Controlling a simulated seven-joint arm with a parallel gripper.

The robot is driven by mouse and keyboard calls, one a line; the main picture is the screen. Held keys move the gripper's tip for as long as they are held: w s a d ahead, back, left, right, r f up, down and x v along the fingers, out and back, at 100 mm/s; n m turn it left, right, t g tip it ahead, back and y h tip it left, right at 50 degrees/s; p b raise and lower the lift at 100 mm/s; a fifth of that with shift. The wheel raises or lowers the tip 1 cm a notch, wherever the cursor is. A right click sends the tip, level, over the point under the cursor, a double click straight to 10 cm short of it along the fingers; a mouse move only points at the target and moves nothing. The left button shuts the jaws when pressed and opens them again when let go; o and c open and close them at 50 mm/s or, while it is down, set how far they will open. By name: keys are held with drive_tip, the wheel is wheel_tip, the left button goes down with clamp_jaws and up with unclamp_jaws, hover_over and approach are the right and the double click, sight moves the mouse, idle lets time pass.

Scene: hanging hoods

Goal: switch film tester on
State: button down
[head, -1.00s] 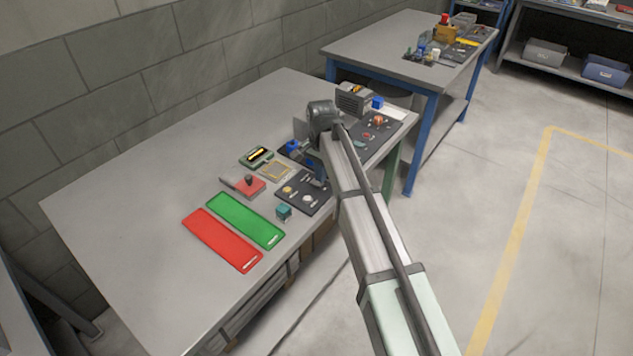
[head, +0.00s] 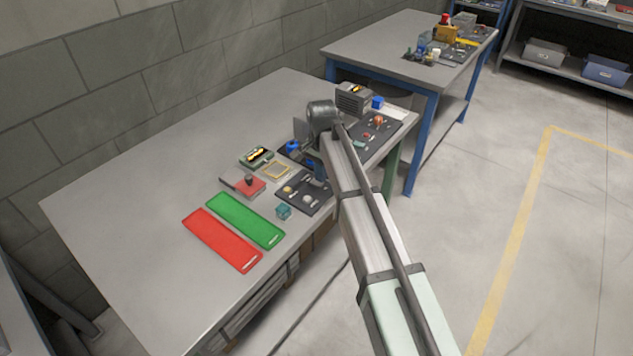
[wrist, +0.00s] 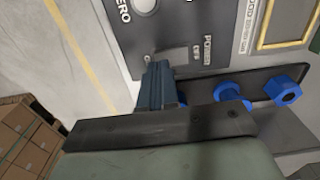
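A dark grey control panel (head: 309,203) with small round pale knobs lies near the front edge of the bench. In the wrist view the panel (wrist: 190,25) carries the printed words "ZERO", "POWER" and "OFF", and a pale rectangle sits beside "POWER". I take this panel to be the film tester's. My gripper (wrist: 157,70) has its blue-grey fingers together, with their tips at the panel edge beside the pale rectangle. I cannot tell whether they touch it. The switch lever itself is not clearly visible; the fingers may hide it. In the head view my arm partly covers this area.
A gold frame (head: 276,170), a green-edged display box (head: 256,157), a red block with a dark knob (head: 243,185) and a teal cube (head: 283,211) lie close by. Green (head: 245,219) and red (head: 222,240) mats lie in front. Another dark panel (head: 377,135) is behind my arm.

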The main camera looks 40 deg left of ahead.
drive_tip(key=shift+f, duration=0.9)
idle(0.8)
drive_tip(key=shift+r, duration=3.55)
